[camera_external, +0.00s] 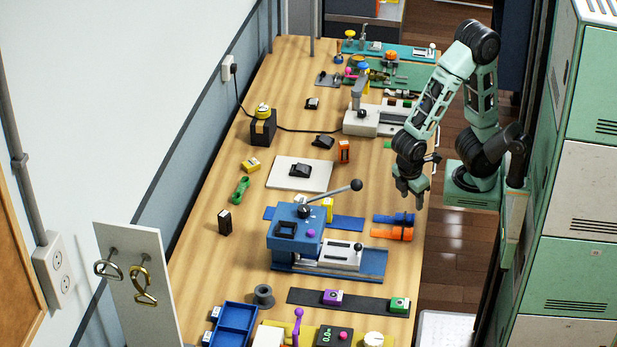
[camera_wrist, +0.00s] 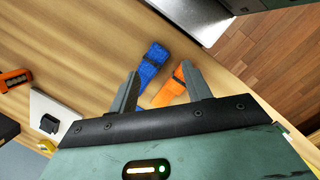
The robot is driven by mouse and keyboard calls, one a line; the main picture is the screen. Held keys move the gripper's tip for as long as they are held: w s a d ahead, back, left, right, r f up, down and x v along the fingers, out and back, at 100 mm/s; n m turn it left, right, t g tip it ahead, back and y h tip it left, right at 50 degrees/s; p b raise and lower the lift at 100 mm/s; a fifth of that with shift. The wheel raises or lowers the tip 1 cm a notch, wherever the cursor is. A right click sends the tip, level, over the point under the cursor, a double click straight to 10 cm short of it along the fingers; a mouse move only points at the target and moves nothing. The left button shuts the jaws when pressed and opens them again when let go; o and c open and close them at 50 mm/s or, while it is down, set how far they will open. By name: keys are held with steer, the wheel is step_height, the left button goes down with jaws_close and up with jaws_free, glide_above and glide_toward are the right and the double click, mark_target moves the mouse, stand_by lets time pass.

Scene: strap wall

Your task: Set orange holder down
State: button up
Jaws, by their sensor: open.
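An orange block-like holder (camera_external: 344,152) with a dark part stands on the wooden table, right of a white board. It also shows at the left edge of the wrist view (camera_wrist: 14,80). An orange strap roll (camera_external: 392,234) lies near the table's right edge, beside a blue one (camera_external: 392,218); I cannot tell for sure which orange thing the task names. My gripper (camera_external: 409,200) is open and empty above the table's right edge, above and behind the two rolls. In the wrist view the orange roll (camera_wrist: 168,93) lies partly behind the right finger, with the blue roll (camera_wrist: 152,65) between the fingers.
A blue machine with a lever (camera_external: 295,235) stands left of the rolls. A white board (camera_external: 299,182) carries a black item. A grey-white device (camera_external: 362,120) stands farther back. Green and white lockers (camera_external: 580,180) flank the right. Bare table (camera_external: 375,185) lies left of my gripper.

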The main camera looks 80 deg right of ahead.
steer(key=a+y, duration=0.1)
steer(key=s+a+r+m+y, duration=0.1)
steer(key=a, duration=0.1)
steer(key=a+r+t, duration=0.1)
steer(key=shift+s+a+r+m+y, duration=0.2)
steer(key=shift+a+r+m+y, duration=0.1)
steer(key=shift+y, duration=0.1)
step_height(320, 180, up, 3)
steer(key=p, duration=0.3)
steer(key=shift+r, duration=0.15)
stand_by(0.4)
